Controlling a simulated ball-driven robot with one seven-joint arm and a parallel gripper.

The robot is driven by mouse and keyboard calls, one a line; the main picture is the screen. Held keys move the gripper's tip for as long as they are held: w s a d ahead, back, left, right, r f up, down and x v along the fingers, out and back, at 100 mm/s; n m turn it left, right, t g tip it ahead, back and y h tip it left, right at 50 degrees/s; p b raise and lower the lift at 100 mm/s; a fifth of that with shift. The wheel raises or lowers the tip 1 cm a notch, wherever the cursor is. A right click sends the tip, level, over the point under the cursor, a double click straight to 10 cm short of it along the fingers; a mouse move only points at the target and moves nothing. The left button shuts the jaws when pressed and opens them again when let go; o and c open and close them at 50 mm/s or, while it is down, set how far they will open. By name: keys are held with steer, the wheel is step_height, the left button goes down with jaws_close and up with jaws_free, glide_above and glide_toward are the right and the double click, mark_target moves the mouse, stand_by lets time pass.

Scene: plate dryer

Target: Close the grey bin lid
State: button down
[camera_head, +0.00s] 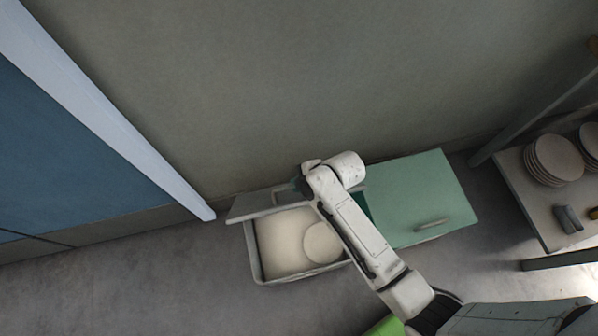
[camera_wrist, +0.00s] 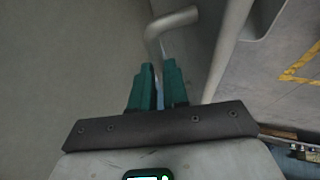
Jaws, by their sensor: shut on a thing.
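The grey bin (camera_head: 255,262) stands on the floor near the wall, open at the top. Its grey lid (camera_head: 245,207) is raised along the wall side, seen nearly edge-on in the head view. Pale contents (camera_head: 285,240) and a round plate (camera_head: 321,242) show inside the bin. My gripper (camera_head: 301,187) is at the lid, partly hidden by my arm. In the wrist view my gripper (camera_wrist: 159,68) has its teal fingers close together on the lower end of the bent grey lid handle (camera_wrist: 170,22).
A green bin (camera_head: 420,195) with its lid down stands directly right of the grey bin. A table (camera_head: 535,205) with stacked plates (camera_head: 555,160) is at the far right. Floor in front of the bins is clear at left. A white post (camera_head: 110,120) edges the blue panel.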

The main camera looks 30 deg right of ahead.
steer(key=shift+s+a+f+n+t+h+b, duration=0.3)
steer(key=shift+s+a+f+t+b, duration=0.95)
steer(key=shift+s+f+b, duration=2.65)
steer(key=shift+s+a+f+n+t+h+b, duration=0.3)
steer(key=shift+s+a+f+t+b, duration=0.9)
steer(key=shift+s+f+b, duration=2.7)
steer(key=shift+s+a+f+n+t+h+b, duration=0.3)
steer(key=shift+s+a+f+t+b, duration=1.1)
steer(key=shift+f+b, duration=3.95)
steer(key=shift+s+d+t, duration=0.25)
steer(key=shift+s+d, duration=0.35)
steer(key=shift+s, duration=0.3)
steer(key=c, duration=1.1)
jaws_free()
steer(key=v, duration=0.3)
steer(key=p+v, duration=0.1)
steer(key=v, duration=0.3)
steer(key=p+v, duration=0.1)
steer(key=v, duration=0.2)
steer(key=shift+s+r, duration=0.2)
steer(key=shift+r, duration=0.25)
steer(key=shift+w+d, duration=0.1)
steer(key=shift+d, duration=0.05)
